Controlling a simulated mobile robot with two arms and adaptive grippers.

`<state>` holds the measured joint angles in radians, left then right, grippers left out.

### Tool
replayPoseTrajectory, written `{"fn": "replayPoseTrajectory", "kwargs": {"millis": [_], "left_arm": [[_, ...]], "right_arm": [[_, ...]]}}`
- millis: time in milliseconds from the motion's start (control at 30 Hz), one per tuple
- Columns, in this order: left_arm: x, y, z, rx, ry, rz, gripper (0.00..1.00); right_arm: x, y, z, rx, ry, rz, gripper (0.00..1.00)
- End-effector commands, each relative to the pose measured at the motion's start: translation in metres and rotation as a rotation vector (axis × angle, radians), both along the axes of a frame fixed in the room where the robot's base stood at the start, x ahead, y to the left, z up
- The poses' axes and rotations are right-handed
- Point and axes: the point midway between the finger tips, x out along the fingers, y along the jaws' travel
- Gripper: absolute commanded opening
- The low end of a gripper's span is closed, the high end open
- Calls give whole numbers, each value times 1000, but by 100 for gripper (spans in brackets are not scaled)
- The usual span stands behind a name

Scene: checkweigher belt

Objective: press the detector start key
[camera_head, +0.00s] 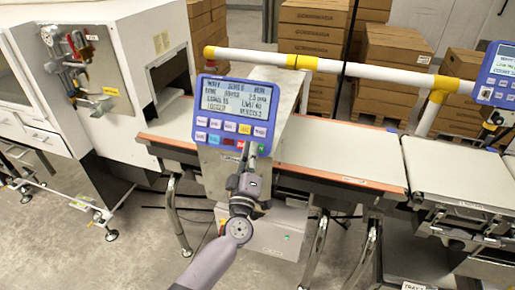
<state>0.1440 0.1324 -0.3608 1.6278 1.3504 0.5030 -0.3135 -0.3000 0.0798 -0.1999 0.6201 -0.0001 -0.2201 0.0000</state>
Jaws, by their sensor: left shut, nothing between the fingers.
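The blue control panel (237,112) stands at the centre, with a lit text screen (236,97) and rows of pale, yellow and coloured keys below it. A small red key and a green patch (261,147) show at its lower right edge, by my fingertips. Which key is the detector start key cannot be read. My left gripper (249,150) reaches up from the bottom, shut and empty, its tips at the panel's lower right. They hide part of that edge, and I cannot tell whether they touch it. My right gripper is not in view.
A conveyor belt (340,150) runs behind the panel towards another belt (450,168) at right. A white and yellow rail (350,69) crosses behind. A white machine housing (125,40) stands at left. A second blue panel (497,75) is at far right. Cardboard boxes (312,35) are stacked behind.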

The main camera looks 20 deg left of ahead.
Motion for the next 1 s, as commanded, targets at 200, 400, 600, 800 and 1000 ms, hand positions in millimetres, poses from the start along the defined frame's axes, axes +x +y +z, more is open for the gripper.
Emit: {"fn": "replayPoseTrajectory", "kwargs": {"millis": [200,400,600,800,1000], "left_arm": [[-4,0,3,-1,1,-1,0],[-14,0,8,1,1,1,0],[-15,1,7,0,0,0,0],[-17,1,9,0,1,1,0],[-34,1,20,0,2,0,0]], "right_arm": [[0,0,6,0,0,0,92],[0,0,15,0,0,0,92],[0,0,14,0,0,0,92],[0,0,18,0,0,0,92],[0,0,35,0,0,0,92]]}}
